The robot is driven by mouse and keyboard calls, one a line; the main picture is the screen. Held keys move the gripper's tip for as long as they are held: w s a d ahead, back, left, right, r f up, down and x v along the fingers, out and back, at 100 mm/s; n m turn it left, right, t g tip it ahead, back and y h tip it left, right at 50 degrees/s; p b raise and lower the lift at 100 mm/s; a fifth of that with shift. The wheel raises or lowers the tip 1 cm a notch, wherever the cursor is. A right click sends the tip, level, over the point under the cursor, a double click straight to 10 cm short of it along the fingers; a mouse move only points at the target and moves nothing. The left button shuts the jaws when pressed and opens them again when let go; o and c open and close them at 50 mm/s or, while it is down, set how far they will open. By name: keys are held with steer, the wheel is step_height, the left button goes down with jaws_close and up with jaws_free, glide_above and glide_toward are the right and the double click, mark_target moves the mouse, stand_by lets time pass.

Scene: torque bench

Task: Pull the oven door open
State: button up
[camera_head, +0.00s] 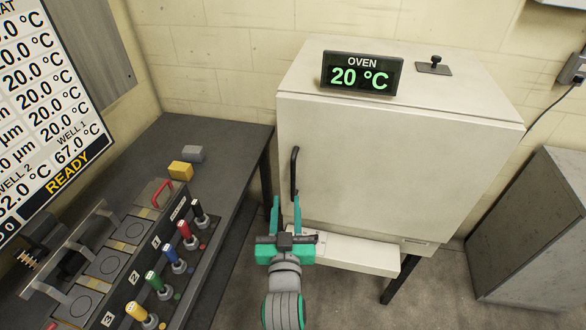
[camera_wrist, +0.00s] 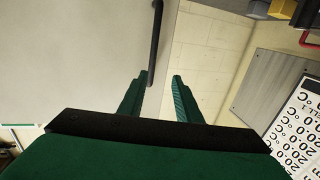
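The oven (camera_head: 395,160) is a large cream box with its door shut. A black vertical handle (camera_head: 294,174) is on the left side of the door. It also shows at the top of the wrist view (camera_wrist: 155,42). My gripper (camera_head: 286,203) is green and stands just below the handle in the head view, with its fingers pointing toward it. The fingers (camera_wrist: 160,78) are apart with nothing between them in the wrist view. The handle's end appears near the left fingertip there; I cannot tell whether they touch.
A dark bench (camera_head: 225,150) with several coloured-knob levers, a yellow block (camera_head: 181,170) and a grey block (camera_head: 193,153) stands on the left. A white ledge (camera_head: 350,252) juts out below the oven door. A grey cabinet (camera_head: 535,230) stands at the right.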

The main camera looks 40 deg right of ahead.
mark_target(293, 170)
steer(key=shift+h, duration=0.3)
steer(key=x, duration=0.4)
steer(key=r+x, duration=0.1)
steer(key=x, duration=0.3)
steer(key=s+d+x, duration=0.1)
steer(key=x, duration=0.3)
steer(key=shift+d+r, duration=0.15)
steer(key=shift+r, duration=0.2)
steer(key=shift+w+m, duration=0.1)
steer(key=shift+m, duration=0.2)
jaws_close()
